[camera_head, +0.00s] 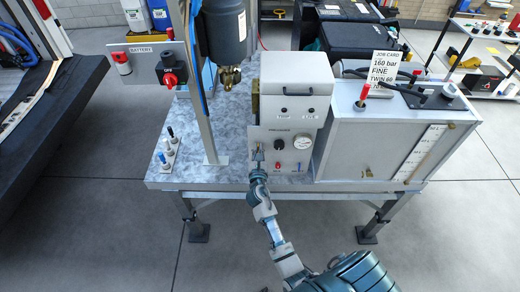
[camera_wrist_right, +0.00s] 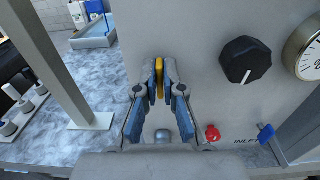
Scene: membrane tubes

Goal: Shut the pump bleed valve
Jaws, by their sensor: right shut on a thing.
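The pump unit's pale front panel (camera_head: 265,133) faces me on the bench. A thin yellow handle (camera_wrist_right: 159,78), seen edge-on and upright, is at the panel's left part; I take it for the bleed valve's handle, though no label on it is readable. My right gripper (camera_head: 257,158) reaches up to the panel from below. In the wrist view its fingertips (camera_wrist_right: 160,85) are shut on the yellow handle, one on each side. The handle's lower part and its stem are hidden by the fingers. My left gripper is not in view.
Right of the handle are a black knob (camera_wrist_right: 246,60), a pressure gauge (camera_head: 302,141), a small red part (camera_wrist_right: 212,132) and a blue lever (camera_wrist_right: 266,133) near an inlet label. A metal post (camera_head: 206,110) stands to the left. Small valves (camera_head: 168,146) line the bench's left edge.

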